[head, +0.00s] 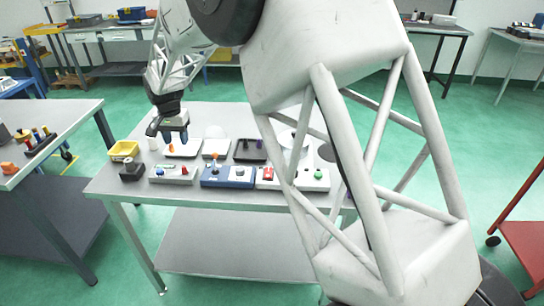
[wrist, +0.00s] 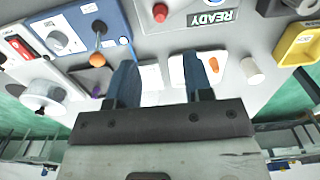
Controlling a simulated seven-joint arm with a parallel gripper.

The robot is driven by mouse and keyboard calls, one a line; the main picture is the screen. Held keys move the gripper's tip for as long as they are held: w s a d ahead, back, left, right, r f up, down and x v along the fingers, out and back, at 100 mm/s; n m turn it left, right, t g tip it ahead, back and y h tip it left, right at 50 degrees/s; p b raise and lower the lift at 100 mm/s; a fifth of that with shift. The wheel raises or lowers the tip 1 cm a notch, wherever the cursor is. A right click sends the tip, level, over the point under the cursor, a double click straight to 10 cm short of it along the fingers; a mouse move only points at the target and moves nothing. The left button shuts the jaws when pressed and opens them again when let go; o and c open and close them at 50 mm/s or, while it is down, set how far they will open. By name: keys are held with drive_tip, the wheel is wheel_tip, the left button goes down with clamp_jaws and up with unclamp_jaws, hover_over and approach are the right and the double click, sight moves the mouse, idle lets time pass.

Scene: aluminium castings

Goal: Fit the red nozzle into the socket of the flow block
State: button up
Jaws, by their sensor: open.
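My gripper (head: 173,138) is open above the back left of the table; its two dark fingers (wrist: 161,75) have nothing between them in the wrist view. A small orange-red piece (wrist: 214,65) lies on a white tray (wrist: 178,75), just right of the right finger in the wrist view; it may be the red nozzle. A dark block (head: 132,170) stands at the table's front left, partly cut off in the wrist view; it may be the flow block. I cannot make out its socket.
A yellow bin (head: 123,150) and a white cylinder (wrist: 253,70) stand near the tray. A grey READY box (head: 172,175), a blue panel (head: 228,177) with an orange-knobbed lever (wrist: 97,60), and a white panel (head: 313,180) line the front. A black tray (head: 250,151) lies behind.

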drive_tip(key=s+d+r, duration=0.4)
drive_tip(key=d+r, duration=0.1)
drive_tip(key=d, duration=0.6)
drive_tip(key=s+d+r+t, duration=0.1)
drive_tip(key=s+d+r, duration=0.25)
drive_tip(key=d, duration=0.75)
drive_tip(key=s+d+r, duration=0.3)
drive_tip(key=d+r, duration=0.3)
drive_tip(key=d, duration=0.4)
drive_tip(key=s+d+f, duration=0.1)
drive_tip(key=s+d, duration=1)
drive_tip(key=s, duration=0.3)
drive_tip(key=s+d+f+t, duration=0.1)
drive_tip(key=s+d+f, duration=0.1)
drive_tip(key=s+d, duration=0.9)
drive_tip(key=s, duration=0.3)
drive_tip(key=shift+s+d+t, duration=0.2)
drive_tip(key=shift+s+t, duration=0.05)
drive_tip(key=shift+t, duration=0.05)
drive_tip(key=shift+c, duration=0.4)
